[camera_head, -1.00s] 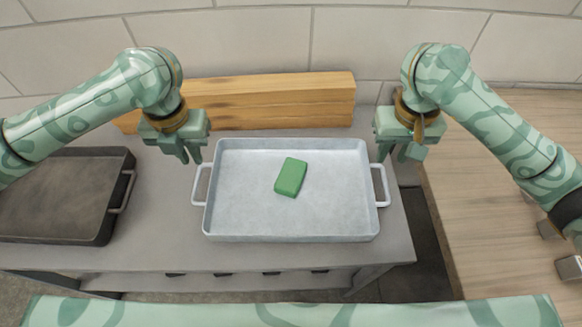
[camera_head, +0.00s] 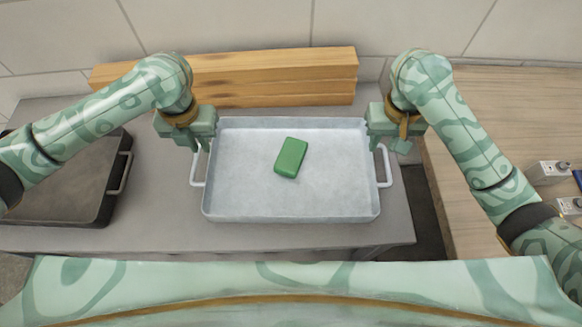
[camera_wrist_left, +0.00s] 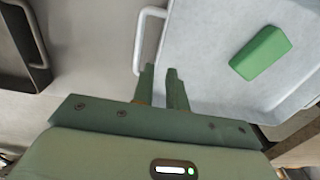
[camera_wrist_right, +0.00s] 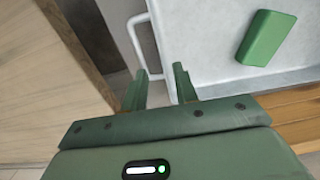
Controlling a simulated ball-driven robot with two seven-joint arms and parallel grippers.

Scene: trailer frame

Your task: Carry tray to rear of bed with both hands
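The light grey metal tray (camera_head: 335,190) lies flat on a grey surface (camera_head: 160,215) and holds a green block (camera_head: 291,157). It has a left handle (camera_head: 196,170) and a right handle (camera_head: 385,167). My left gripper (camera_head: 202,147) hangs at the rear of the left handle. In the left wrist view its fingers (camera_wrist_left: 162,68) are apart and empty, with the handle (camera_wrist_left: 150,35) just beyond the tips. My right gripper (camera_head: 390,147) is at the rear of the right handle. In the right wrist view its fingers (camera_wrist_right: 158,68) are apart, with the handle (camera_wrist_right: 146,60) near the tips; whether it lies between them is unclear.
Stacked wooden planks (camera_head: 270,75) lie behind the tray, before a tiled wall (camera_head: 260,25). A dark tray (camera_head: 65,200) with a handle lies at left. A wooden surface (camera_head: 465,135) at right stands beyond a dark gap (camera_head: 425,220). Bare grey surface separates the two trays.

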